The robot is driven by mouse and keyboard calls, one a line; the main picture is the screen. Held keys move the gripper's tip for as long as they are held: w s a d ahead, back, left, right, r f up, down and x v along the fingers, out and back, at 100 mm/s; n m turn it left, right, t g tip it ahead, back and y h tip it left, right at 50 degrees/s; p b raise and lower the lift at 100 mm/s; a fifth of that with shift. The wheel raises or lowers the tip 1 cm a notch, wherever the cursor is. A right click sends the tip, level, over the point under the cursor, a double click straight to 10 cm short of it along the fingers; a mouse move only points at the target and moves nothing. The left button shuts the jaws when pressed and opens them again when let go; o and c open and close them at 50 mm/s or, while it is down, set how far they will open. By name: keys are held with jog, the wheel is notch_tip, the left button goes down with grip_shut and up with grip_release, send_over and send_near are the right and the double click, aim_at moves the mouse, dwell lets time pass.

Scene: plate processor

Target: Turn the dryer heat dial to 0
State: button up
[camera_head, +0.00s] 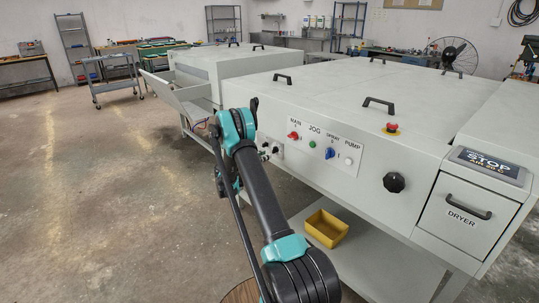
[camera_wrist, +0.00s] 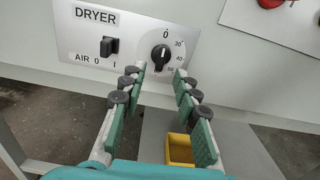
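The dryer heat dial (camera_wrist: 161,55) is a round black knob on a light panel (camera_wrist: 82,40) in the wrist view. A 0 stands above it and higher numbers run down its right side. A pale mark shows on the knob, but its exact reading is too small to tell. My gripper (camera_wrist: 160,72) is open and empty. Its two green-padded fingers point at the panel, with their tips just below and to either side of the dial. Whether they touch it is unclear. In the head view, my arm hides most of the gripper; the small dryer panel (camera_head: 277,153) shows just beside it.
The black AIR switch (camera_wrist: 110,47) sits left of the dial. A second panel with a red knob (camera_wrist: 270,3) is at upper right. A yellow bin (camera_wrist: 180,149) stands on the shelf below.

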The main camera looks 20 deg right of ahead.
jog(key=v, duration=0.7)
jog(key=s+r+m+g+y, duration=0.1)
jog(key=s+r+m+y, duration=0.4)
jog(key=s, duration=0.5)
jog(key=s+r+m+g+y, duration=0.1)
jog(key=s+r+m+y, duration=0.4)
jog(key=s, duration=0.5)
jog(key=s+a+f+m+y, duration=0.1)
jog(key=s+a+m, duration=0.3)
jog(key=s, duration=0.5)
jog(key=s+a+f+m+y, duration=0.2)
jog(key=s+a+m+y, duration=0.1)
jog(key=s, duration=0.6)
jog(key=s+a+f+m+y, duration=0.1)
jog(key=s+a+m+y, duration=0.2)
jog(key=s, duration=0.6)
jog(key=a+m, duration=0.2)
jog(key=a, duration=0.1)
jog(key=shift+s+a+f, duration=0.2)
jog(key=shift+s+a, duration=0.1)
